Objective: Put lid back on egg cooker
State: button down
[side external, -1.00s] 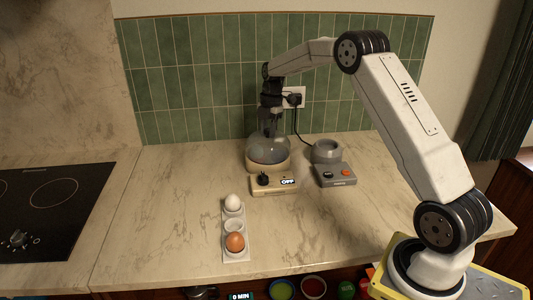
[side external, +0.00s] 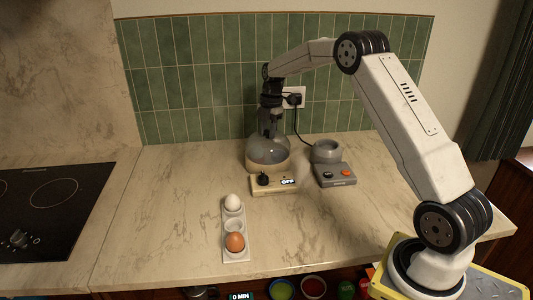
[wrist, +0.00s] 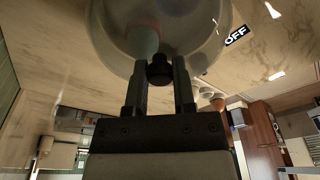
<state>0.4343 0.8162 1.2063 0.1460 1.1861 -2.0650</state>
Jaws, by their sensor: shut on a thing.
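The egg cooker (side external: 274,184) is a cream unit with a round bowl, a black dial and a display reading OFF. Its clear domed lid (side external: 259,150) is at the bowl's rim in the side view; I cannot tell if it is fully seated. My gripper (side external: 268,132) points down above the lid, shut on its black knob. In the wrist view, the fingers of my gripper (wrist: 160,76) flank the knob (wrist: 159,69), with the lid (wrist: 190,28) beyond. A pale rounded shape shows through the lid.
A grey appliance (side external: 335,175) with a round top and cord stands close right of the cooker. An egg holder (side external: 245,216) with a white egg (side external: 232,202) and a brown egg (side external: 235,242) lies in front. A black hob (side external: 50,215) is at left. The counter between is clear.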

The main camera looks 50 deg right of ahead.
dwell(0.8)
grip_release()
dwell(0.5)
jog(key=shift+r, duration=3.45)
jog(key=shift+c, duration=0.2)
grip_shut()
